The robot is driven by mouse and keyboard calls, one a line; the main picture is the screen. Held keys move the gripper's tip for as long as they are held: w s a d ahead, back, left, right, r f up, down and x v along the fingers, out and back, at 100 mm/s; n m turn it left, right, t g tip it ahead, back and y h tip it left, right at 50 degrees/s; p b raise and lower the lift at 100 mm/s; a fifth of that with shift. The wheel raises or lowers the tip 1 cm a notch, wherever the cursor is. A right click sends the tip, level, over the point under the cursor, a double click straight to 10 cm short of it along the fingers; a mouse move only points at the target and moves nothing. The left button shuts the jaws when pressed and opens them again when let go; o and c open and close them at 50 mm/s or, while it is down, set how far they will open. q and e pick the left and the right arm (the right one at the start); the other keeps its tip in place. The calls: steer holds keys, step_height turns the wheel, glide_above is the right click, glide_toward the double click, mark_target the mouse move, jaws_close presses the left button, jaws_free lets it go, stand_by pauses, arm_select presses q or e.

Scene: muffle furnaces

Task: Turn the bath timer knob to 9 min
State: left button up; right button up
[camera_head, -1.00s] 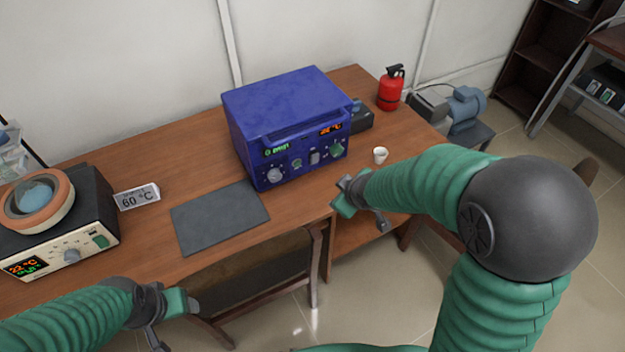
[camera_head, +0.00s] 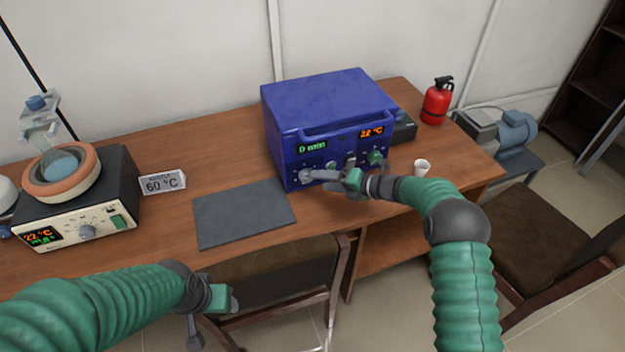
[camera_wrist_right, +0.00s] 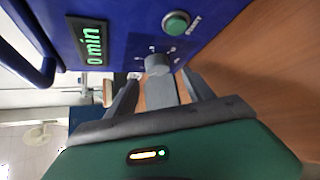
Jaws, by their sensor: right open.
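The blue bath unit (camera_head: 325,110) stands on the table, its green display reading 0 min and its orange display about 22 °C. Its grey timer knob (camera_head: 306,176) is low at the front panel's left; the knob (camera_wrist_right: 157,63) also shows in the right wrist view, below a green start button (camera_wrist_right: 176,23). My right gripper (camera_head: 328,178) is open in front of the knob. In the wrist view its fingers (camera_wrist_right: 160,84) are spread either side of the knob's line; I cannot tell whether they touch it. My left gripper (camera_head: 215,315) is open and empty, low at the left.
A dark mat (camera_head: 243,214) lies left of the bath unit. A heater with a flask (camera_head: 75,205) and a 60 °C sign (camera_head: 163,183) stand further left. A white cup (camera_head: 422,168) stands close to my right forearm. A red extinguisher (camera_head: 437,104) is behind.

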mark_target(308, 179)
steer(key=x, duration=0.5)
steer(key=shift+a, duration=0.35)
arm_select(q)
steer(key=shift+a+f, duration=0.1)
steer(key=shift+a, duration=0.05)
arm_select(e)
steer(key=shift+d, duration=0.2)
jaws_close()
arm_select(q)
steer(key=shift+s, duration=0.1)
steer(key=shift+f+b, duration=0.2)
steer(key=shift+b, duration=0.1)
